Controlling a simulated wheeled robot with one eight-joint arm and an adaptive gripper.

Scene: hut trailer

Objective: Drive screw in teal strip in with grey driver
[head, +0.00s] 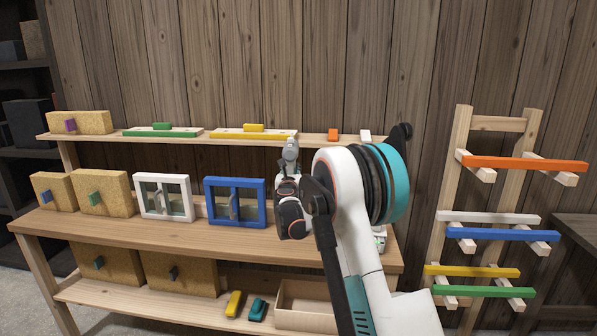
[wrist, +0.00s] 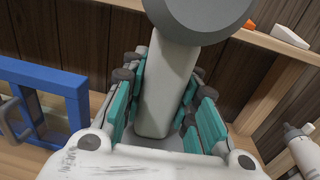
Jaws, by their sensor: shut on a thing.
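My gripper (head: 288,178) is raised above the right part of the workbench, beside the blue-framed window box. It is shut on a grey driver (wrist: 167,85), whose thick grey body stands between the teal finger pads in the wrist view. A wide, darker grey round end of the driver fills the top of that view. In the head view the driver (head: 291,149) sticks up above the gripper, in front of the upper shelf. I cannot make out a teal strip or its screw in either view; my arm hides part of the bench and shelf.
The blue-framed box (head: 235,203) and white-framed box (head: 164,197) stand left of my gripper. The upper shelf (head: 205,134) holds green and yellow strips and small blocks. A pale tool (wrist: 303,148) stands at right. A rack (head: 455,190) with coloured bars stands farther right.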

